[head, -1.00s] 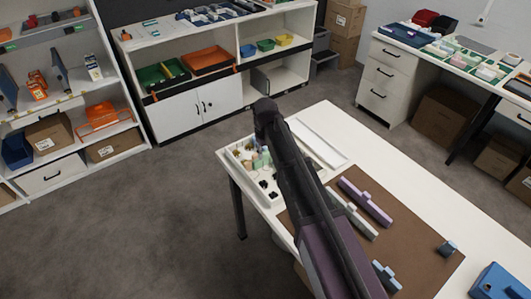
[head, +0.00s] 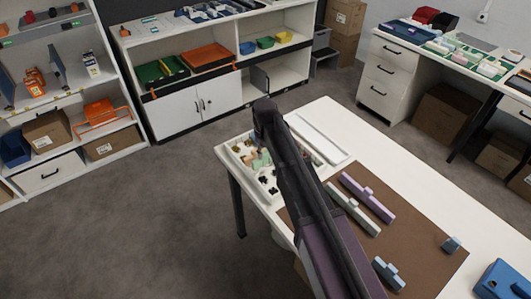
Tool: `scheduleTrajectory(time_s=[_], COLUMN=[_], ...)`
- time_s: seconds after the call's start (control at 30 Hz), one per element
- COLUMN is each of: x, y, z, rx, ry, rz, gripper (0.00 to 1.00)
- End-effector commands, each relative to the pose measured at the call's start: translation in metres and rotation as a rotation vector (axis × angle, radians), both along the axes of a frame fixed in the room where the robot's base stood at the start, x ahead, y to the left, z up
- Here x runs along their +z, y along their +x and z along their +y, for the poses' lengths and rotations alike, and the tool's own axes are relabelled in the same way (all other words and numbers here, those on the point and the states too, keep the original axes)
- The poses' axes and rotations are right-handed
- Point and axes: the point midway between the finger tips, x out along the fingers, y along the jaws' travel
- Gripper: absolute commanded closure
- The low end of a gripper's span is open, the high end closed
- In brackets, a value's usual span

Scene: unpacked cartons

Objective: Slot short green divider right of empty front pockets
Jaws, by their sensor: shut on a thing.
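The white tray with pockets (head: 272,198) sits at the far left end of the white table, partly hidden by my arm. Small dark, tan and pale items show in its pockets. A pale green piece (head: 262,160) shows at the tray beside my arm; I cannot tell whether it is the short green divider or whether it is held. My arm reaches from the bottom of the head view to above the tray. My gripper's fingers are hidden behind the arm.
A long white tray (head: 322,138) lies behind. A blue box (head: 500,283) stands front right.

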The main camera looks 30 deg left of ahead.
Motion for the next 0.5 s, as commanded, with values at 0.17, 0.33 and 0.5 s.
scheduleTrajectory(time_s=[0.17,0.33,0.5], x=[-0.007,-0.011,-0.016], y=[0.0,0.0,0.0], z=[0.0,0.0,0.0], rx=[0.0,0.0,0.0], ry=[0.0,0.0,0.0], rz=[0.0,0.0,0.0], gripper=[1.0,1.0,1.0])
